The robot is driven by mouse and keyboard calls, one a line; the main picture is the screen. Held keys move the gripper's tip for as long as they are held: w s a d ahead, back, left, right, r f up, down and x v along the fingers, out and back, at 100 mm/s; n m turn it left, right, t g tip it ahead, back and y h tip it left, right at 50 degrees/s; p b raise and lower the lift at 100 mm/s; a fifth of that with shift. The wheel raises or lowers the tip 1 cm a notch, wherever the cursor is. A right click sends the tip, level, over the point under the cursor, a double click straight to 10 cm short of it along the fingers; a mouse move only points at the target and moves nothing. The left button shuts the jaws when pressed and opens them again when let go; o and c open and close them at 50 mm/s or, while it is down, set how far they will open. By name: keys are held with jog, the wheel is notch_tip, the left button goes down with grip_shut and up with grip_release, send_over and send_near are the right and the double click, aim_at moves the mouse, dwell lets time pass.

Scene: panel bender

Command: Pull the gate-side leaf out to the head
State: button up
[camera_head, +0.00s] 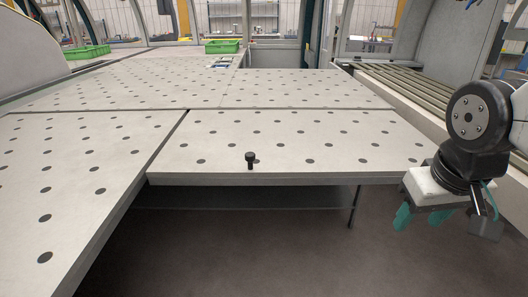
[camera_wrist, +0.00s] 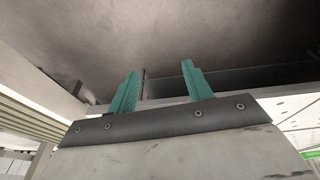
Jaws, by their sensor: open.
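The leaf (camera_head: 310,148) is a pale grey panel with rows of dark dots, at the front right of the table in the head view. A black knob (camera_head: 251,159) stands upright near its front edge. I take this panel for the gate-side leaf. My gripper (camera_head: 421,214) hangs at the right, beyond the leaf's front right corner, apart from the knob. Its teal fingers are spread and empty. They also show in the wrist view (camera_wrist: 160,72), with dark floor beyond them. The knob does not show clearly in the wrist view.
A longer dotted panel (camera_head: 75,165) reaches forward on the left. A wider dotted table (camera_head: 150,85) lies behind. A slatted rail bed (camera_head: 430,92) runs along the right. Green bins (camera_head: 222,46) stand at the back. Open dark floor (camera_head: 250,250) lies in front of the leaf.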

jog(key=w+a+f+n+t, duration=0.2)
jog(key=w+t, duration=0.2)
jog(key=w, duration=1.3)
jog(key=n+t+y, duration=0.6)
jog(key=y, duration=0.6)
send_near(253, 159)
jog(key=w+d+x, duration=0.1)
jog(key=x, duration=0.3)
jog(key=shift+s+a+f+y, duration=0.1)
jog(key=shift+a+f+y, duration=0.1)
jog(key=shift+a+y, duration=0.3)
jog(key=x, duration=0.7)
grip_shut()
